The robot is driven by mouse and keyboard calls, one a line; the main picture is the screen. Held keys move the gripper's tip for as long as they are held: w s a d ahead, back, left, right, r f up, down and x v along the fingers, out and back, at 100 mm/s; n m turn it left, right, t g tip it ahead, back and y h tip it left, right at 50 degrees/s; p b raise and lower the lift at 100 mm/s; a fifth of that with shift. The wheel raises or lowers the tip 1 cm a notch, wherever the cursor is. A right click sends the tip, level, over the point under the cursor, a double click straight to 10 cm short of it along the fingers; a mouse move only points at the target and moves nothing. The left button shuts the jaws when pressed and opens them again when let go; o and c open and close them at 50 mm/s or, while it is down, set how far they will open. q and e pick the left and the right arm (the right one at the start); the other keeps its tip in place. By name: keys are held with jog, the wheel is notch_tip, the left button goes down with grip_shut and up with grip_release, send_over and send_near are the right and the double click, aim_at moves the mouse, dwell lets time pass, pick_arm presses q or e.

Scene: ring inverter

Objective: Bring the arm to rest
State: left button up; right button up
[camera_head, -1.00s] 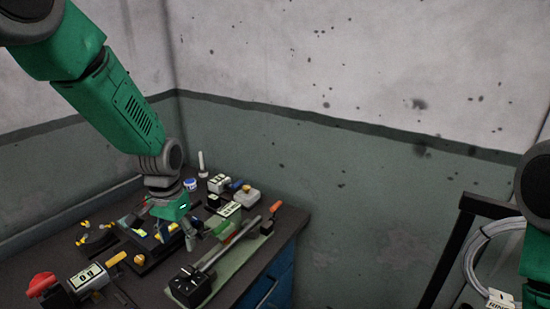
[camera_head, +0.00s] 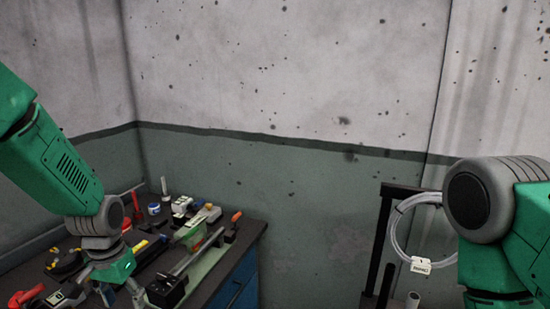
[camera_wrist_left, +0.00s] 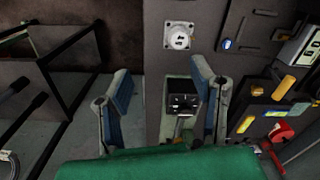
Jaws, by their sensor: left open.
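My left arm (camera_head: 62,160) is green and comes in from the left in the head view. My left gripper (camera_head: 120,293) hangs at its end, over the near left part of the workbench, fingers pointing down. In the left wrist view, my left gripper (camera_wrist_left: 160,74) has its two blue-grey fingers spread wide, with nothing held between them. A black block device (camera_wrist_left: 183,98) shows between the fingers, seemingly below them. My right arm (camera_head: 500,215) is at the right edge of the head view; its gripper is out of view.
The dark workbench (camera_head: 222,287) carries several tools and devices, including a black block (camera_head: 166,291) with a rod and a blue-and-white container (camera_head: 154,208). A black frame (camera_head: 381,245) and a grey cable coil (camera_head: 398,235) stand at right. The wall behind is clear.

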pick_arm(q)
jog(key=s+f, duration=0.4)
jog(key=f, duration=0.4)
jog(key=s+d+f+n, duration=0.1)
jog(key=s+f, duration=0.3)
jog(key=s, duration=0.5)
jog(key=s+d+f, duration=0.1)
jog(key=s+f, duration=0.3)
jog(key=s, duration=0.5)
jog(key=s+f+n, duration=0.1)
jog(key=s+f, duration=0.2)
jog(key=s, duration=0.7)
jog(key=w+f+b, duration=0.2)
jog(key=f+b, duration=0.6)
jog(key=w+d+f+m+b, duration=0.1)
jog(key=f+b, duration=0.7)
jog(key=shift+w+d+t+b, duration=0.2)
jog(key=shift+w+t+b, duration=0.1)
jog(key=shift+w, duration=0.1)
pick_arm(e)
notch_tip(320, 180, down, 17)
jog(key=shift+w, duration=0.3)
jog(key=shift+r, duration=0.1)
pick_arm(q)
jog(key=shift+w+f, duration=0.1)
